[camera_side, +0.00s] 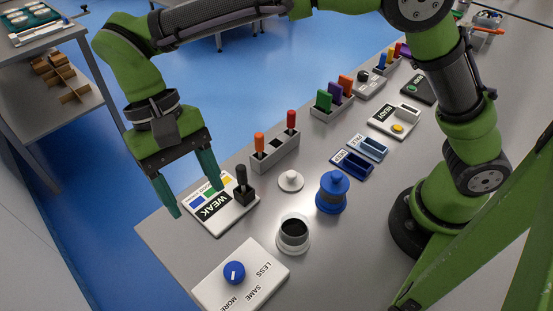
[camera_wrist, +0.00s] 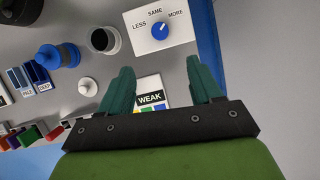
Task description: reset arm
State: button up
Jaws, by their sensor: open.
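My green arm reaches over the grey table, and my gripper (camera_side: 190,186) hangs above the table's left edge in the side view. Its two teal fingers are apart with nothing between them. In the wrist view the gripper (camera_wrist: 158,82) also shows open and empty. Close by the fingers is a white board marked WEAK (camera_side: 220,205) with coloured patches and a black upright lever (camera_side: 243,188). The board is partly hidden behind the fingers and palm in the wrist view (camera_wrist: 150,98).
A dial board (camera_side: 243,276) with a blue knob, an open white cup (camera_side: 292,234), a blue lidded tub (camera_side: 332,192) and a white lid-like piece (camera_side: 290,181) stand nearby. A grey rack (camera_side: 275,153) holds orange and red pieces. More racks and panels line the table beyond.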

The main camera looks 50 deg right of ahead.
jog(key=s+d+r+m+t, duration=0.1)
jog(key=d+t, duration=0.3)
jog(key=d, duration=0.6)
jog(key=s+d+r+m+t+y, duration=0.1)
jog(key=s+d+r+t, duration=0.1)
jog(key=d, duration=0.8)
jog(key=s+d+r+t, duration=0.2)
jog(key=d+t, duration=0.3)
jog(key=d, duration=0.5)
jog(key=shift+s+d+r+m+t+y, duration=0.3)
jog(key=shift+s+m, duration=0.05)
jog(key=shift+m, duration=0.05)
